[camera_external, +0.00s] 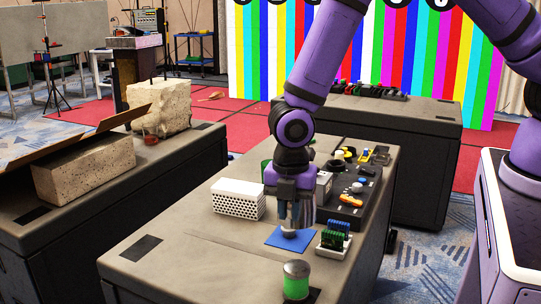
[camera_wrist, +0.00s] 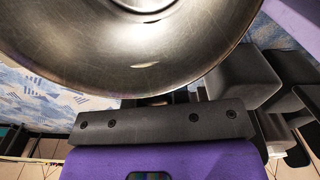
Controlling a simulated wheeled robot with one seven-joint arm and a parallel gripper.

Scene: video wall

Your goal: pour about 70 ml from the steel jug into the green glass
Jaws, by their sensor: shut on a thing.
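My gripper (camera_external: 290,222) points down over the blue mat (camera_external: 290,239) on the middle table, shut on the steel jug. The jug's curved, shiny metal (camera_wrist: 150,50) fills the top of the wrist view, close to the camera. In the external view the gripper largely hides the jug, so I cannot tell its tilt or whether it touches the mat. The green glass (camera_external: 296,288) stands at the table's near end, in front of and apart from the gripper. It is green below with a grey upper part. The liquid level in the jug is not clear.
A white perforated box (camera_external: 238,199) stands left of my gripper. A small tray with green boards (camera_external: 334,238) is close on the right. A black control panel (camera_external: 350,190) lies behind it. The table left of the glass is bare, apart from a dark inset plate (camera_external: 141,248).

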